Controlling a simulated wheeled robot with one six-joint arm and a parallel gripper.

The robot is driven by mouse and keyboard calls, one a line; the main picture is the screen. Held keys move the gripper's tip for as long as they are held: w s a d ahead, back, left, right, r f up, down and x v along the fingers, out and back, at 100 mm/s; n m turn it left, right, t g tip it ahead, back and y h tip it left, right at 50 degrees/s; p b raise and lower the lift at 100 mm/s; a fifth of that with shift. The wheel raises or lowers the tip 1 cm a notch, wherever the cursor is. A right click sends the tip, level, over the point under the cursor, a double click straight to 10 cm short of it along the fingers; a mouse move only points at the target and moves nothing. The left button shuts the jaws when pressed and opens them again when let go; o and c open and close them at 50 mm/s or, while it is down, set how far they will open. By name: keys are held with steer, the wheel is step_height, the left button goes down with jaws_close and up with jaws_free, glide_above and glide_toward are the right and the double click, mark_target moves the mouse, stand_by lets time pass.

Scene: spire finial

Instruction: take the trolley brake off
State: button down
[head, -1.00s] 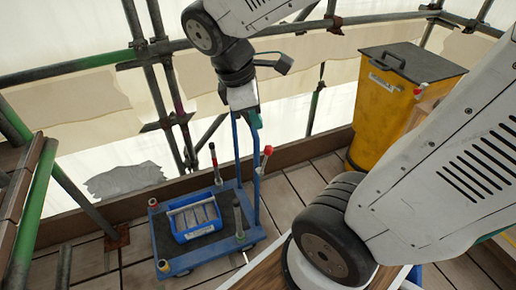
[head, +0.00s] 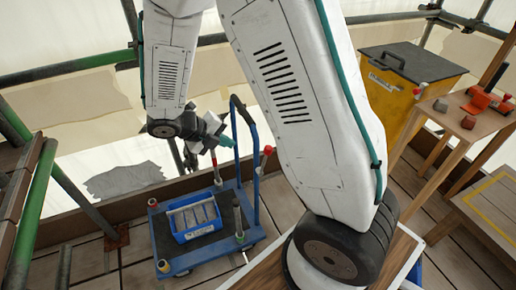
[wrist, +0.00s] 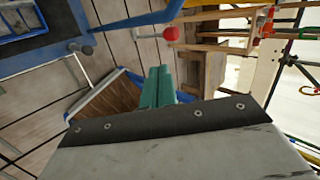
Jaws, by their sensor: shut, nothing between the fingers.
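The blue trolley (head: 208,256) stands on the plank floor, with an upright blue push handle (head: 252,130) at its right side. A lever with a red knob (head: 267,150) stands beside that handle; it looks upright and slightly tilted. In the wrist view the red knob (wrist: 170,33) sits on a pale rod beyond my fingertips. My gripper (head: 227,141) has green fingers and hangs near the top of the handle, left of the red knob. The fingers are shut together in the wrist view (wrist: 158,78) and are empty, apart from the knob. The lever's lower end is unclear.
A blue crate (head: 183,238) with grey bars sits on the trolley deck, with posts at the deck's corners. A yellow bin (head: 385,105) and a wooden stand (head: 455,117) holding red items are at the right. Scaffold poles and a toe board border the deck.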

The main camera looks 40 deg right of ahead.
glide_toward(265, 151)
step_height(265, 151, down, 3)
steer(key=d, duration=0.1)
steer(key=d+f, duration=0.1)
steer(key=d, duration=0.2)
steer(key=shift+s+d+f, duration=0.15)
steer(key=shift+f, duration=0.1)
stand_by(0.4)
